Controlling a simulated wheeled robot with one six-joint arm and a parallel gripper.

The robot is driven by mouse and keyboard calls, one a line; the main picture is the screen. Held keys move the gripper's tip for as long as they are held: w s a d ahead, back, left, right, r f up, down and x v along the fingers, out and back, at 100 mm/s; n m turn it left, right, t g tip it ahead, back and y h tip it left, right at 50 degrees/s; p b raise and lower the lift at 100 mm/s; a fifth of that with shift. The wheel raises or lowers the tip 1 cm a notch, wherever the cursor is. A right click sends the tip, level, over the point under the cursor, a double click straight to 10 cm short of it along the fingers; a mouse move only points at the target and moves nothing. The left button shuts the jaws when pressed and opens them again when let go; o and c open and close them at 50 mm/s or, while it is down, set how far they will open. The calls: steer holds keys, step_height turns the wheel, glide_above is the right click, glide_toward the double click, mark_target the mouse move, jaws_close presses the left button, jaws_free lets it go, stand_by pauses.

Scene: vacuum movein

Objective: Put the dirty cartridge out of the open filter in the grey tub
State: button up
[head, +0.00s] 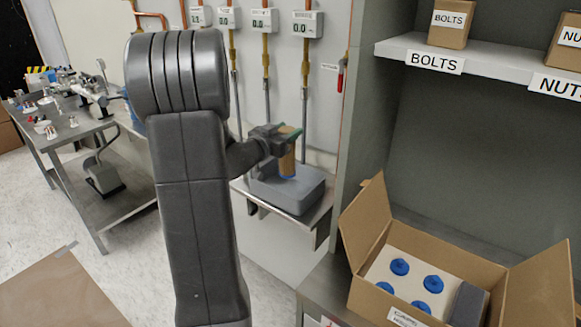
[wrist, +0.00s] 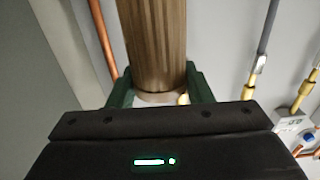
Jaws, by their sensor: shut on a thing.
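My gripper (head: 283,132) is shut on the brown, pleated dirty cartridge (head: 287,160), gripping it near its top end. The cartridge hangs roughly upright above the grey tub (head: 300,191), and its lower end overlaps the tub's inside in the head view; I cannot tell how far into the tub it reaches. In the wrist view the cartridge (wrist: 155,45) stands between the green fingers (wrist: 160,88). The grey tub rests on a small metal shelf at the wall. The open filter is not clearly seen.
Wall gauges (head: 264,22) with yellow fittings and pipes hang behind the tub. An open cardboard box (head: 375,225) with several blue-topped items stands at the right, under a shelf (head: 480,68) with labelled boxes. A metal workbench (head: 70,125) with small parts is at the left.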

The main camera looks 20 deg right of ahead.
steer(key=shift+f, duration=3.4)
steer(key=shift+f+b, duration=0.25)
steer(key=shift+b, duration=0.1)
steer(key=o, duration=1.4)
steer(key=shift+r, duration=0.1)
steer(key=shift+o, duration=0.2)
steer(key=shift+r+p, duration=0.25)
steer(key=shift+p, duration=0.05)
steer(key=b+v, duration=0.1)
steer(key=v, duration=1.1)
